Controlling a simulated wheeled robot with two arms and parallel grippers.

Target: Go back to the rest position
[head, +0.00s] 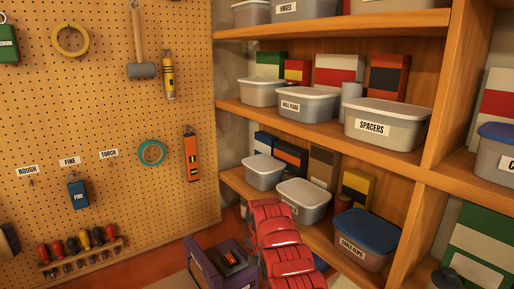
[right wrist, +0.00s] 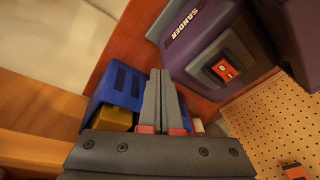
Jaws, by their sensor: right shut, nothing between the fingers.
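My right gripper (right wrist: 160,75) shows in the right wrist view with its two grey fingers pressed together and nothing between them. In the head view my red right arm rises from the bottom middle, in front of the lower shelf; its fingers cannot be made out there. A purple case marked SANDER (right wrist: 190,35) is beyond and to the right of the fingertips in the wrist view. The same purple case (head: 212,262) stands just left of my arm in the head view. My left gripper is not in view.
Wooden shelves (head: 330,118) hold lidded bins, including the SPACERS bin (head: 388,124) and a blue-lidded bin (head: 366,232) close right of my arm. A pegboard (head: 110,130) with hanging tools covers the left. A blue container (right wrist: 118,87) is left of the fingers.

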